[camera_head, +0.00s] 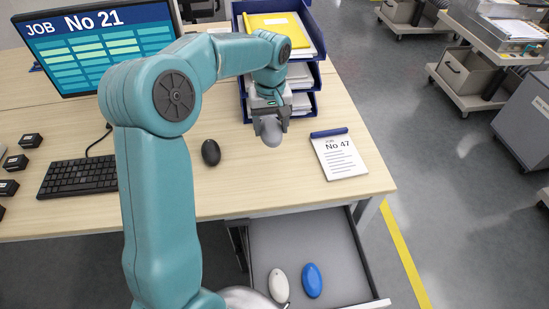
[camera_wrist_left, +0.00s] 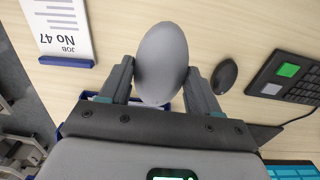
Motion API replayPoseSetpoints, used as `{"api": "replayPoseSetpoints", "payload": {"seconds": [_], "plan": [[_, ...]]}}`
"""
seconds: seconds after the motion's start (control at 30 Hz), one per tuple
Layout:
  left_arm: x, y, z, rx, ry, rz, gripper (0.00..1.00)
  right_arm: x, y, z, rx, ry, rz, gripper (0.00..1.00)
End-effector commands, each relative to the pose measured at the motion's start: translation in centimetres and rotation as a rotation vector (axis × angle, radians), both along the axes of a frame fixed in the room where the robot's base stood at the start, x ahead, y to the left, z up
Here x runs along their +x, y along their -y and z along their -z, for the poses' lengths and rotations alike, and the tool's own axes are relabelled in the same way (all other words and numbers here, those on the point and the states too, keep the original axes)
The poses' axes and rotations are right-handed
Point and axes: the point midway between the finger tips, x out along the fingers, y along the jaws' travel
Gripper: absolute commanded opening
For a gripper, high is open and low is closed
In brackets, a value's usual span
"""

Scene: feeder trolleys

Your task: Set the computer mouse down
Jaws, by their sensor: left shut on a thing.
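My left gripper (camera_head: 270,122) is shut on a grey computer mouse (camera_head: 271,134), held in front of the blue tray stack. In the left wrist view the grey mouse (camera_wrist_left: 161,64) sits between the two fingers of the gripper (camera_wrist_left: 160,80), one on each side. Whether it touches the desk (camera_head: 250,185) is hard to tell. A black mouse (camera_head: 211,152) lies on the desk to its left and shows in the wrist view too (camera_wrist_left: 226,76). A white mouse (camera_head: 279,285) and a blue mouse (camera_head: 312,280) lie in the open drawer (camera_head: 300,240). My right gripper is not in view.
A notepad reading No 47 (camera_head: 341,158) lies right of the gripper. A keyboard (camera_head: 78,176), several small black blocks and a monitor reading JOB No 21 (camera_head: 95,45) are at left. The blue tray stack (camera_head: 318,70) stands behind. Desk front between black mouse and notepad is clear.

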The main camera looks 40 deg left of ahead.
Motion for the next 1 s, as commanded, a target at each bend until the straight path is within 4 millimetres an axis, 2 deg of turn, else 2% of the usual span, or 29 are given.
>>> {"api": "replayPoseSetpoints", "payload": {"seconds": [0.03, 0.1, 0.3, 0.47, 0.7, 1.0], "plan": [[-0.1, 0.0, 1.8, -0.001, -0.006, 0.001, 0.31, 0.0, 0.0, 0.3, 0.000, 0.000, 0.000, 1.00], [0.0, 0.0, 3.9, -0.001, -0.006, 0.000, 0.31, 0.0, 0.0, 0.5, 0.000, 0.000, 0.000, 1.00], [0.1, -0.1, 8.3, -0.001, -0.002, 0.002, 0.31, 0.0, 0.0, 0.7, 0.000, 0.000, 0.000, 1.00], [0.2, -0.2, 9.7, 0.001, -0.001, 0.004, 0.31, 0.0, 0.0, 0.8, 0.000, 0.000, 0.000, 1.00], [0.1, -0.3, 13.4, 0.000, -0.001, 0.003, 0.31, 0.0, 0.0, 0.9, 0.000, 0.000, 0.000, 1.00], [0.1, -0.3, 13.8, 0.002, 0.001, 0.004, 0.31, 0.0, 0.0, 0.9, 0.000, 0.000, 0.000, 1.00]]}}
